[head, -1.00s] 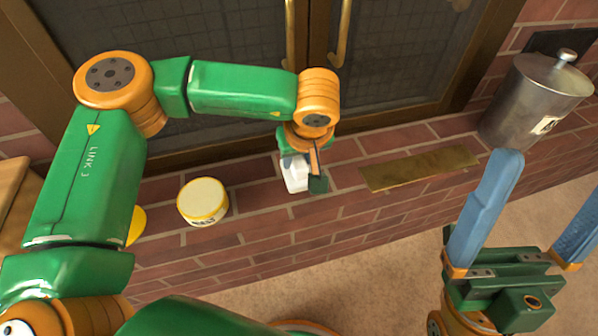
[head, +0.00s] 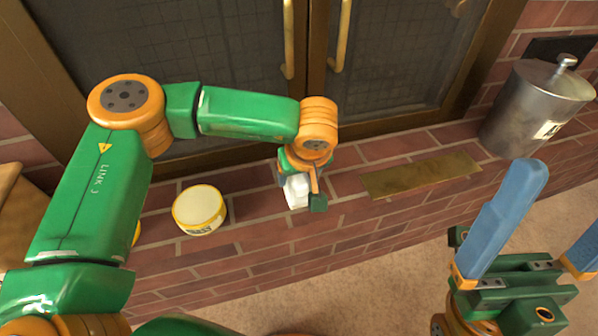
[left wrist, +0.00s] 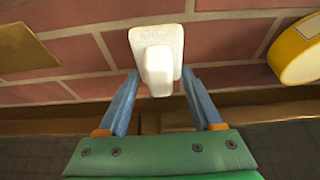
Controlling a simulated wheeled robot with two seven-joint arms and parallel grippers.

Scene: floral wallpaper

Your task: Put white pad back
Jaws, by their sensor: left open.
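The white pad (head: 296,191) is at the brick ledge below the glazed doors, between the yellow tin and the brass plate. My left gripper (head: 308,192) is over it and partly hides it in the head view. In the left wrist view the pad (left wrist: 157,45) shows a flat base with a raised block. The open blue fingers of my left gripper (left wrist: 159,75) stand on either side of that block, with gaps showing. My right gripper (head: 562,200) is at the lower right, with its blue fingers apart and nothing between them.
A yellow-rimmed tin (head: 200,210) stands left of the pad. A brass plate (head: 422,176) lies on the ledge to the right, with a lidded metal canister (head: 530,110) beyond it. The doors' upright handles (head: 340,40) are behind. Bare brick surrounds the pad.

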